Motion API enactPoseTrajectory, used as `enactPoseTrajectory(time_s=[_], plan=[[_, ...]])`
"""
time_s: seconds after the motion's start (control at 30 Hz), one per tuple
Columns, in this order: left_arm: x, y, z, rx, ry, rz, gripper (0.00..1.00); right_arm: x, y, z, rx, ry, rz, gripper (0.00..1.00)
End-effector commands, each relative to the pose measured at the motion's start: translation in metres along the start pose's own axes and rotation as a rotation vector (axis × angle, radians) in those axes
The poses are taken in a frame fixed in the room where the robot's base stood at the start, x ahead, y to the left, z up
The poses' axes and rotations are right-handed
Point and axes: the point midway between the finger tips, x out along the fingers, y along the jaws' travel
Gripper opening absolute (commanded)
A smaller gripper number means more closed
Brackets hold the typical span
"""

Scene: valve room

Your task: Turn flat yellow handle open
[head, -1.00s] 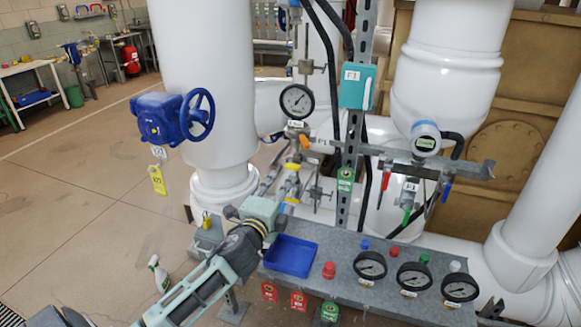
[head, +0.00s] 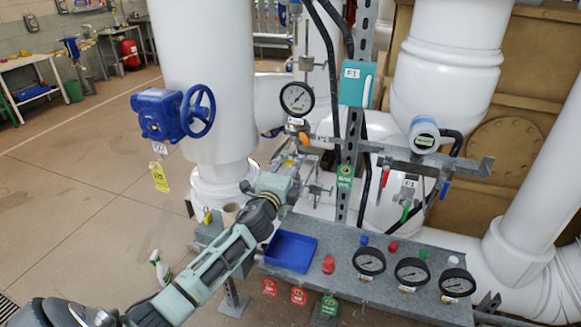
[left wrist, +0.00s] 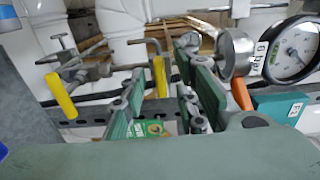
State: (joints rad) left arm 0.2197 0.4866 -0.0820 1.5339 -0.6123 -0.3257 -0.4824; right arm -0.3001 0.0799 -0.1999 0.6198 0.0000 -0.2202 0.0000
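One yellow handle (left wrist: 160,76) stands between the fingers of my left gripper (left wrist: 177,88) in the left wrist view. The fingers are apart, one on each side of it, and I cannot tell whether they touch it. A second yellow handle (left wrist: 60,95) is further left on the same pipework. In the head view my left gripper (head: 294,163) reaches into the pipework below the upright gauge, and a bit of yellow handle (head: 288,162) shows there. The rest of the handles is hidden by my gripper and arm. My right gripper is not in view.
An orange handle (left wrist: 241,93) and a round gauge (left wrist: 294,50) are close to the right of my left gripper. A blue tray (head: 291,251) and several gauges sit on the grey bench (head: 335,290) below. A blue handwheel (head: 197,111) is at the left.

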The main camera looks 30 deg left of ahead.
Motion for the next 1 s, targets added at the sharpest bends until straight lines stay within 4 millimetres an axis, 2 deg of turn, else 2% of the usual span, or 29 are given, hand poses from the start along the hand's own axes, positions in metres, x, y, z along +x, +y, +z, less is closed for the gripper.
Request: enactPoseTrajectory(time_s=[0.07,0.3,0.77,1.0], plan=[[-0.0002,0.0001,0.0001,0.0,0.0,0.0,0.21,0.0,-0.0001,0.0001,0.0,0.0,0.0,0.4],[-0.0003,0.0002,0.0002,0.0,0.0,0.0,0.0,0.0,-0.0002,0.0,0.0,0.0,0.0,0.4],[-0.0004,0.001,0.0005,-0.027,-0.001,0.002,0.0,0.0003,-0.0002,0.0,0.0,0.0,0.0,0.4],[-0.0004,0.0013,0.0004,-0.15,-0.002,0.002,0.0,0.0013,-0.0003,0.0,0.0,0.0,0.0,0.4]])
